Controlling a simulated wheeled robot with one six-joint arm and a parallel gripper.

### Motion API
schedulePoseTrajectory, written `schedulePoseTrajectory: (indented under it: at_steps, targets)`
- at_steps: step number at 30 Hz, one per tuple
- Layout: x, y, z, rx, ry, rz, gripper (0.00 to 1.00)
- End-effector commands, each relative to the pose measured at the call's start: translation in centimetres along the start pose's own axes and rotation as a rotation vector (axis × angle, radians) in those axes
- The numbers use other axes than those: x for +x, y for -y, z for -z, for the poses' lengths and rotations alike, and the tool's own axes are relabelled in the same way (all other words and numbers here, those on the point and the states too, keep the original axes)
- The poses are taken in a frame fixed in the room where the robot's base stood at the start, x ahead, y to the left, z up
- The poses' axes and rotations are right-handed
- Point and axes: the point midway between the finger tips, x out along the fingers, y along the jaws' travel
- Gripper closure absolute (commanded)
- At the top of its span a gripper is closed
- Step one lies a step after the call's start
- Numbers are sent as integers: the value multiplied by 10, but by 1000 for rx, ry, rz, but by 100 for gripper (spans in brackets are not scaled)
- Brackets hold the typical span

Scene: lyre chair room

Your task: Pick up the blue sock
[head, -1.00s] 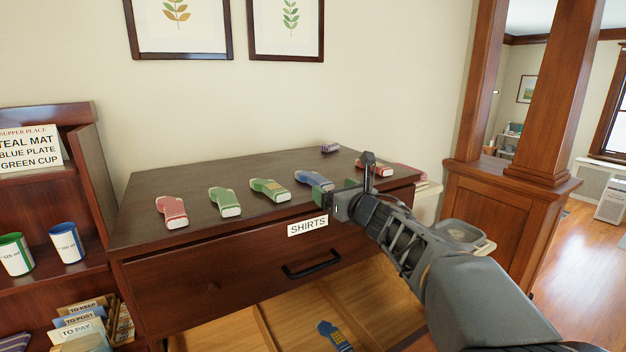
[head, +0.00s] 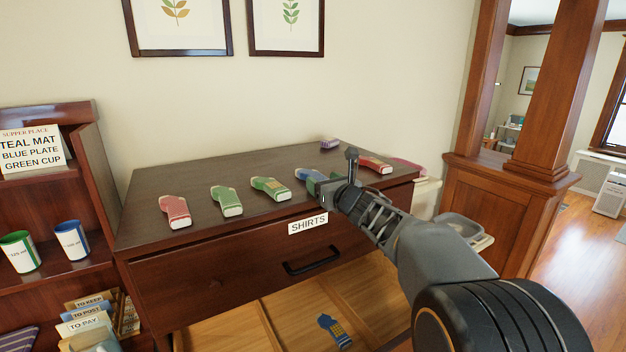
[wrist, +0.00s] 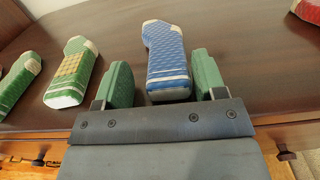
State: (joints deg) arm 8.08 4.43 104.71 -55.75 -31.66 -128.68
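A blue sock (head: 309,175) with a cream toe and striped cuff lies on the dresser top near its front edge. In the head view my gripper partly covers it. In the wrist view the blue sock (wrist: 165,55) lies between the two green fingers of my gripper (wrist: 163,84). The fingers stand apart with a gap on each side of the cuff, so my gripper is open. In the head view my gripper (head: 325,188) is at the dresser's front edge. Another blue sock (head: 334,331), with a yellowish pattern, lies in the open drawer below.
On the dresser top (head: 190,180) lie a red sock (head: 174,212), a plain green sock (head: 226,201) and a patterned green sock (head: 270,188) to the left. Another red sock (head: 374,165) lies to the right, and a purple item (head: 329,144) at the back.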

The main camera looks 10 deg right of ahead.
Motion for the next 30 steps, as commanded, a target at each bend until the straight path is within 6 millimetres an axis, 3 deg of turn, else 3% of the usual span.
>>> schedulePoseTrajectory:
  at_steps: [9,21,26,30]
  targets:
    - [0,0,0,0,0,0,66]
    - [0,0,-8,-1,2,-1,66]
    - [0,0,-31,-3,5,-1,66]
    - [-23,-4,-60,-5,5,2,66]
